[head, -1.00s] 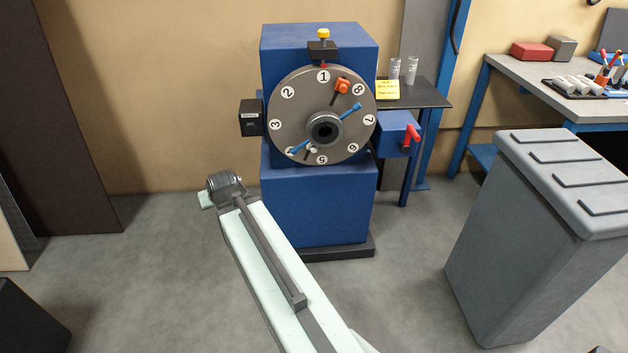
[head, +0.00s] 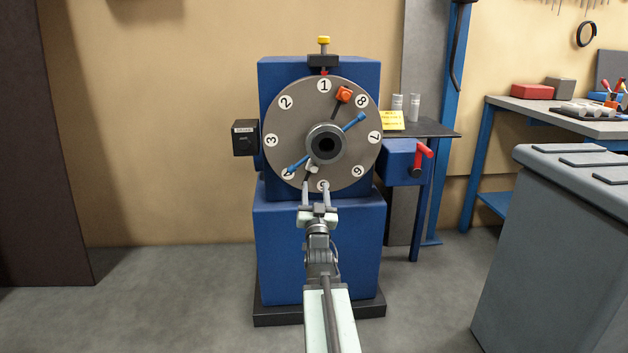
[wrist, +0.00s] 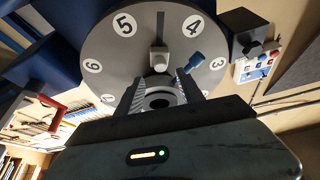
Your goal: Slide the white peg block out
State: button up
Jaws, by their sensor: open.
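The white peg block (head: 312,169) is a small pale block on the grey numbered dial (head: 352,160), below the dark hub, between the 4 and the 5. In the wrist view, where the dial looks upside down, the white peg block (wrist: 159,60) sits at the inner end of a dark radial slot. My gripper (head: 316,187) is open and empty in front of the dial's lower edge, just below the block. In the wrist view its spread fingers (wrist: 160,78) point toward the block, which shows between and beyond the tips. Contact cannot be seen.
A blue-tipped bar (head: 353,122) crosses the hub, its lower end left of the block. An orange block (head: 344,95) sits near the 8. A black box (head: 245,138) is left of the dial, a red lever (head: 424,151) right. A grey bin (head: 560,250) stands at right.

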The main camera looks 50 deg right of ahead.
aim_at(313, 171)
jog(key=p+x, duration=0.2)
jog(key=x, duration=0.5)
jog(key=shift+w+d, duration=0.1)
grip_shut()
dwell(0.8)
dwell(0.3)
